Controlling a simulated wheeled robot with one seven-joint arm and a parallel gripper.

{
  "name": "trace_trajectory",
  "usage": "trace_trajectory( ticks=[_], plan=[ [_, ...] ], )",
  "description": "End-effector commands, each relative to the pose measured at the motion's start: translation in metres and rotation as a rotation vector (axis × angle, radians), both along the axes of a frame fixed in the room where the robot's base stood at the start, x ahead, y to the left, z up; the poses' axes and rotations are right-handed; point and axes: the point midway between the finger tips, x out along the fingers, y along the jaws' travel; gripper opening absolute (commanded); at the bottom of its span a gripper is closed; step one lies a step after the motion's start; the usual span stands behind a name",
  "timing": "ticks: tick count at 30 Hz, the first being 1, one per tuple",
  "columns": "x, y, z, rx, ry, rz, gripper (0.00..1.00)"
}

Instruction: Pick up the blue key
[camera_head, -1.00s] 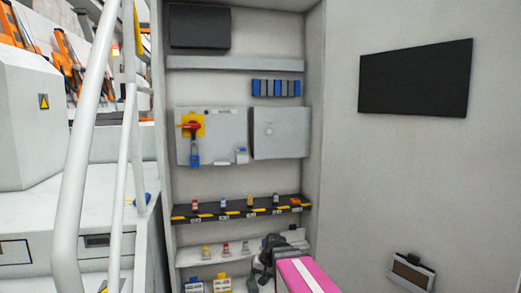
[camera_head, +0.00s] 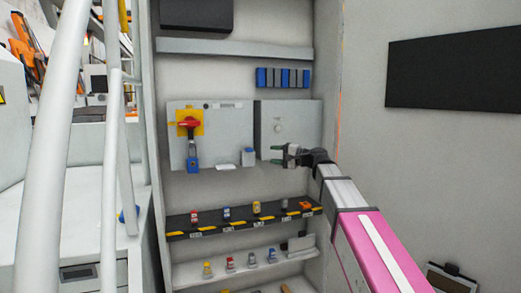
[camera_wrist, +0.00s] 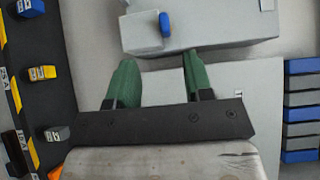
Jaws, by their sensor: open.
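A small blue oval piece, which looks like the blue key (camera_wrist: 165,24), stands against a small light grey box (camera_wrist: 142,33) in the wrist view. In the head view the box (camera_head: 249,159) sits low on the panel, with a bit of blue at its top. My gripper (camera_head: 274,155) is in front of the cabinet, just right of that box. Its green fingers (camera_wrist: 161,62) are apart and empty in the wrist view, pointing toward the box and the blue piece. They do not touch the blue piece.
A red switch (camera_head: 189,123) on a yellow plate has a blue padlock (camera_head: 193,165) hanging below it. A black shelf (camera_head: 180,224) beneath holds several small coloured locks. A white railing (camera_head: 60,150) stands at the left. A wall with a black panel (camera_head: 455,70) is at the right.

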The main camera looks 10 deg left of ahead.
Motion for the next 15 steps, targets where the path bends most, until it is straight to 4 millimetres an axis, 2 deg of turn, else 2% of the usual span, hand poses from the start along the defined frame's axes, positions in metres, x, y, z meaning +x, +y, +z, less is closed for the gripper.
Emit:
trace_trajectory(
  ticks=[5,12,15],
  plan=[
    [0.004,0.015,0.002,0.005,0.001,0.003,0.47],
    [0.012,0.048,0.002,0.003,0.001,0.003,0.47],
    [0.013,0.055,0.001,0.003,0.001,0.001,0.47]
  ],
)
